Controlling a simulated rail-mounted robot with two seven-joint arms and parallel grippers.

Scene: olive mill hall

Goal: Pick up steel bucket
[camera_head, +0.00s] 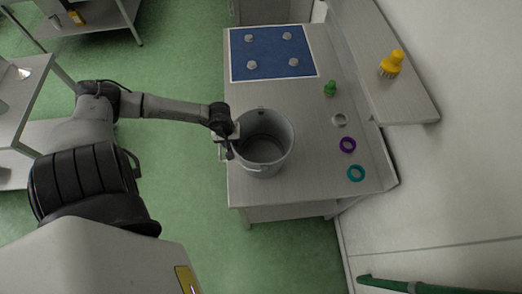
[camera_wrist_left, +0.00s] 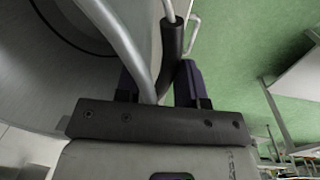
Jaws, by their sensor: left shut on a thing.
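The steel bucket (camera_head: 276,164) is a grey, open-topped pail near the left edge of the grey bench, upright and with nothing visible inside. My left gripper (camera_head: 232,142) is at the left side of its rim. In the left wrist view the bucket (camera_wrist_left: 45,75) fills the upper left. There the bucket's metal handle (camera_wrist_left: 112,32), with a black grip part (camera_wrist_left: 172,42), runs down between the fingers of my left gripper (camera_wrist_left: 158,85), which is shut on it. Whether the bucket's base touches the bench cannot be told. My right gripper is not in view.
On the bench (camera_head: 300,195) are a blue mat (camera_head: 270,42) with several small pieces, a green object (camera_head: 330,88), and white (camera_head: 339,120), purple (camera_head: 348,144) and teal (camera_head: 356,173) rings. A yellow brush (camera_head: 392,63) stands on the right shelf. Green floor (camera_head: 180,60) is open left.

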